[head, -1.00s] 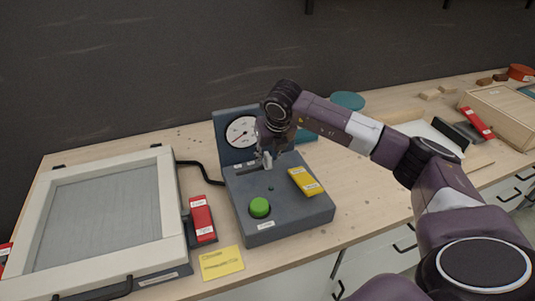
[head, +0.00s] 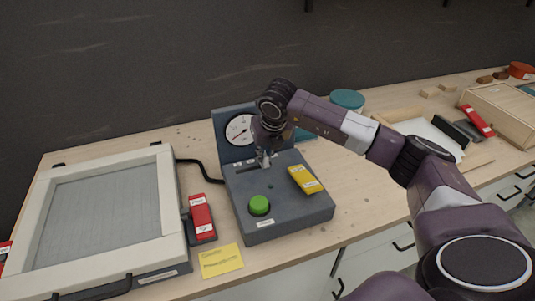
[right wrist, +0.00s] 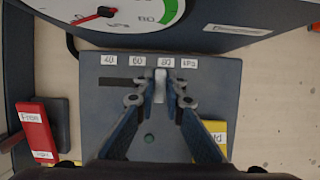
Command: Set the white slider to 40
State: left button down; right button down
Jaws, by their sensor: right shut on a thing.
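The white slider (right wrist: 160,86) stands upright in the right wrist view, between the fingertips of my right gripper (right wrist: 160,98). My right gripper is shut on it. The slider is just below and slightly left of the 80 label (right wrist: 166,61). The dark slot (right wrist: 122,82) runs left from it, below the 60 label (right wrist: 137,61) and the 40 label (right wrist: 109,60). In the head view my right gripper (head: 264,160) reaches down to the grey control box (head: 290,217), near the round gauge (head: 239,130); the fingers mostly hide the slider there. My left gripper is not in view.
A green button (head: 259,206) and a yellow switch (head: 306,180) sit on the box top. A red switch (head: 201,216) and a framed panel (head: 100,215) stand to the left. A yellow note (head: 220,261) lies in front.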

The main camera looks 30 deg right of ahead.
jog(key=a, duration=0.2)
jog(key=w+a+b, duration=0.1)
jog(key=a, duration=0.2)
jog(key=w+a, duration=0.1)
jog(key=a, duration=0.2)
jog(key=shift+d, duration=0.1)
jog(key=c, duration=2)
grip_release()
jog(key=shift+a, duration=0.2)
jog(key=shift+d+r, duration=0.1)
jog(key=shift+s+r, duration=0.15)
jog(key=shift+r, duration=0.2)
jog(key=v, duration=1.1)
jog(key=shift+s, duration=0.15)
